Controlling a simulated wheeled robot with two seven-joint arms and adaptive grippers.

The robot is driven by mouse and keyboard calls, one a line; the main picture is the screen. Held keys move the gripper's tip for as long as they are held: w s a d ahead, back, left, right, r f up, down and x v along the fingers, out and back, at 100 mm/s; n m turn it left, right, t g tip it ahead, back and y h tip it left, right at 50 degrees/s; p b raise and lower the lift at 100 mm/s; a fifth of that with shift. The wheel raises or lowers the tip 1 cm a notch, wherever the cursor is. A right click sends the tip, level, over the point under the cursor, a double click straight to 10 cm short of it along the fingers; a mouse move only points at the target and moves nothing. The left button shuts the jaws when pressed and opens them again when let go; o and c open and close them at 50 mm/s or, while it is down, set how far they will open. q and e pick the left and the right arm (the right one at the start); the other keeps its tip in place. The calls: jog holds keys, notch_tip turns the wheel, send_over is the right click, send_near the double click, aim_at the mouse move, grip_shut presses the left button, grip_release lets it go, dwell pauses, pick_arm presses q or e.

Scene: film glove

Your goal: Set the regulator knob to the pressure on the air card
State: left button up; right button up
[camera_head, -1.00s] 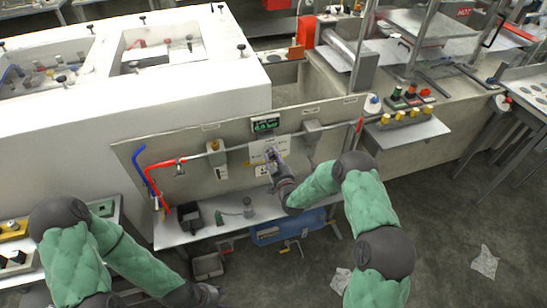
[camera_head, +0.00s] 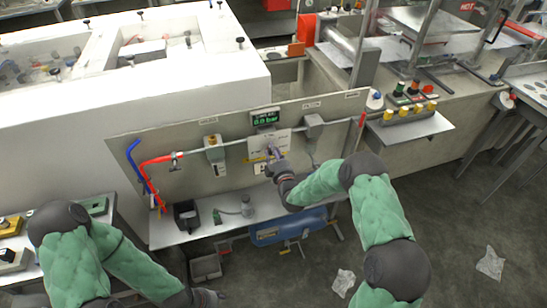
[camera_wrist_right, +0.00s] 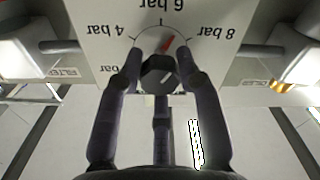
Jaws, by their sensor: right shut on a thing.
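The regulator knob (camera_wrist_right: 158,72) is dark, seen in the right wrist view between the two fingers of my right gripper (camera_wrist_right: 160,66), which is shut on it. Behind it is a white dial plate (camera_wrist_right: 185,16) with 4, 6 and 8 bar marks, seen upside down. A red pointer (camera_wrist_right: 168,43) lies between 6 and 8, nearer 6. In the head view, my right gripper (camera_head: 273,152) reaches the white plate (camera_head: 258,146) on the grey panel. A green display (camera_head: 265,119) above reads about 0.0 bar. I cannot make out the air card. My left gripper (camera_head: 207,298) is low, its fingers unclear.
Pipes with a red hose (camera_head: 150,180) and a blue hose (camera_head: 136,163) run along the panel (camera_head: 190,170). A shelf (camera_head: 185,238) below carries a black box (camera_head: 186,215) and small fittings. A blue tank (camera_head: 280,230) is underneath.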

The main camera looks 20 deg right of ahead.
jog(key=n+b, duration=0.2)
jog(key=n, duration=0.1)
jog(key=shift+w+a+r, duration=0.1)
jog(key=shift+r, duration=0.05)
jog(key=shift+r+n+b, duration=0.1)
jog(key=shift+n+b, duration=0.85)
jog(key=shift+n, duration=0.55)
jog(key=shift+a, duration=0.1)
jog(key=o, duration=1.1)
jog(key=shift+o, duration=0.3)
jog(key=shift+a, duration=0.1)
